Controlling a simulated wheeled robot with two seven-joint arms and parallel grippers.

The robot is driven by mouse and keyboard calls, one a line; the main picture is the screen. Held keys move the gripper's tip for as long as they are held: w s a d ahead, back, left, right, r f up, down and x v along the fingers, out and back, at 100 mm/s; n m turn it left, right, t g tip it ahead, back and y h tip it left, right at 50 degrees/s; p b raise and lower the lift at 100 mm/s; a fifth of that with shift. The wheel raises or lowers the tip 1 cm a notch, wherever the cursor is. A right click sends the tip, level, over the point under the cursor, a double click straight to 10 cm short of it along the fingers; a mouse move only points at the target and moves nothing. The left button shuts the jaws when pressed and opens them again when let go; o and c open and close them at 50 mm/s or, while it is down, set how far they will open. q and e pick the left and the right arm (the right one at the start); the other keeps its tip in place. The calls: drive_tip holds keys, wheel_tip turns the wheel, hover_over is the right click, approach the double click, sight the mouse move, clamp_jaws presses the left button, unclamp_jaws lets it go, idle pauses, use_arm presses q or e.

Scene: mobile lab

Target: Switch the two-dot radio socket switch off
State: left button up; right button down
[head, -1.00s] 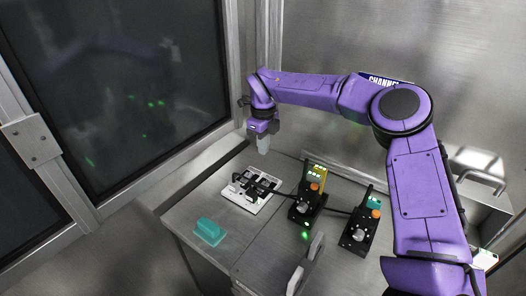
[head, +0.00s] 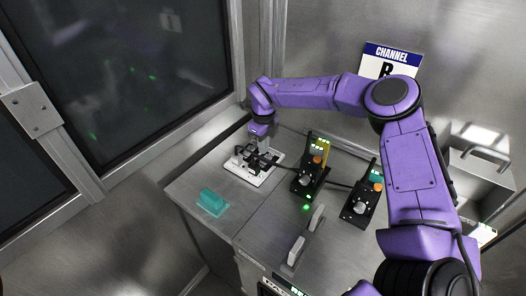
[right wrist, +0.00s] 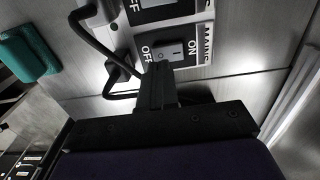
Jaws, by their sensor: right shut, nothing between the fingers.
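A white socket strip (head: 247,177) lies at the left of the bench top, with black plugs and cables on it. In the right wrist view a grey rocker switch (right wrist: 169,53) sits between the printed words OFF and ON, beside the word MAINS. No dot marks are readable there. My right gripper (head: 262,138) is over the far end of the strip, pointing down. In the right wrist view its shut, empty fingers (right wrist: 158,78) end right beside this switch; I cannot tell if they touch it. Part of another switch shows at the top edge. My left gripper is not in view.
Two black radio units, one with a yellow part (head: 312,165) and one with a teal part (head: 365,195), stand right of the strip with cables. A teal block (head: 212,203) lies near the front left. A CHANNEL sign (head: 388,60) hangs behind my arm.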

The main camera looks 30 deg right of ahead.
sight(263, 160)
wheel_tip(263, 160, down, 4)
drive_tip(key=shift+r+p, duration=0.15)
drive_tip(key=shift+p, duration=0.3)
